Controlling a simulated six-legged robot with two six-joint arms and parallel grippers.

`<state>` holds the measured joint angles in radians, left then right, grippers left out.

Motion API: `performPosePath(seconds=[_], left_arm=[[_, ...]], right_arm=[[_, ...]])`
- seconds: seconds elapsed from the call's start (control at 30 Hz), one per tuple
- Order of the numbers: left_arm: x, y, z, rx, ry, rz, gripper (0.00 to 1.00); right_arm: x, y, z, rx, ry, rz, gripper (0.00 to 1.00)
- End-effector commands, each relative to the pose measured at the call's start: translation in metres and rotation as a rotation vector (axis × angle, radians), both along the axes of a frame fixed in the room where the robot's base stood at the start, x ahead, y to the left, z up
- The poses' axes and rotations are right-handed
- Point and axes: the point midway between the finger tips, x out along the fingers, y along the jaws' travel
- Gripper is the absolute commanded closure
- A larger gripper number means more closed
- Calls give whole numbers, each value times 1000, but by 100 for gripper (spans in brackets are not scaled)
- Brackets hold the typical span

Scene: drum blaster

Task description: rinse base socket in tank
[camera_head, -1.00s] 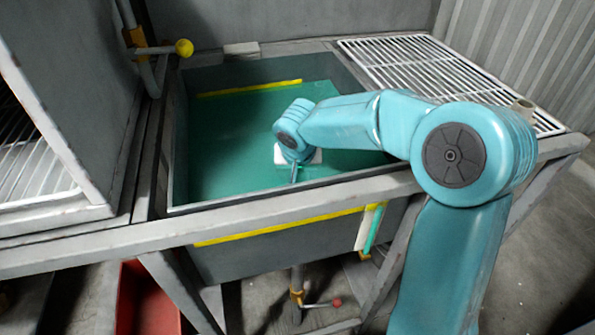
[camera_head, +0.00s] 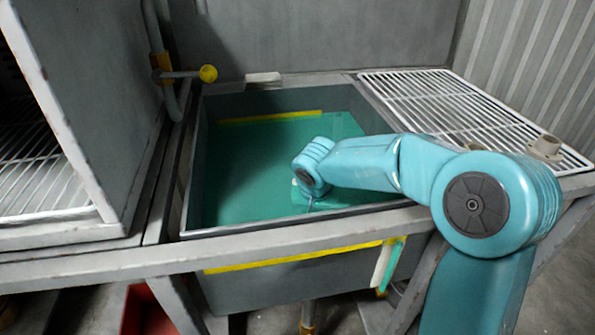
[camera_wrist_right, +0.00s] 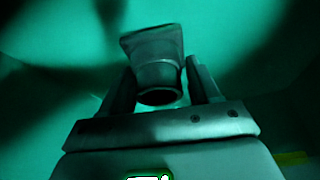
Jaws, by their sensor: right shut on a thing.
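The tank (camera_head: 193,165) is a grey open basin filled with green liquid. My right arm reaches over its front edge, and its wrist goes down into the liquid. The right gripper (camera_wrist_right: 162,82) is under the liquid, shut on the base socket (camera_wrist_right: 157,52), a piece with a square flange and a round collar. The socket sits between the two fingers, dark and tinted green. In the head view the liquid and wrist hide the socket. My left gripper is not in view.
A white wire rack (camera_head: 455,105) lies right of the tank, with a tan fitting (camera_head: 545,148) near its right edge. A grey cabinet (camera_head: 90,95) stands at left. A yellow-knobbed valve (camera_head: 208,73) juts out behind the tank's left corner.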

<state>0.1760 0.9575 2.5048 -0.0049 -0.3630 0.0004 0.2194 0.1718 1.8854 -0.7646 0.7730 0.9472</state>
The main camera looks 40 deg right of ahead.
Motion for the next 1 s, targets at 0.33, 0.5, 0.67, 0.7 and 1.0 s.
performPosePath(seconds=[0.33, 0.5, 0.67, 0.7, 1.0], left_arm=[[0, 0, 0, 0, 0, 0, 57], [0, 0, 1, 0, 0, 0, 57], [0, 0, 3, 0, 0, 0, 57], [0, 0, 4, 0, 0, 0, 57], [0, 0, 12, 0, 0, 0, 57]], right_arm=[[1, 0, 2, -1, -3, -1, 94], [0, 0, 2, -1, -3, -1, 94], [1, 0, 5, -1, -3, -1, 94], [1, 0, 7, -1, -3, -1, 94], [0, 0, 19, -1, -3, 0, 94]])
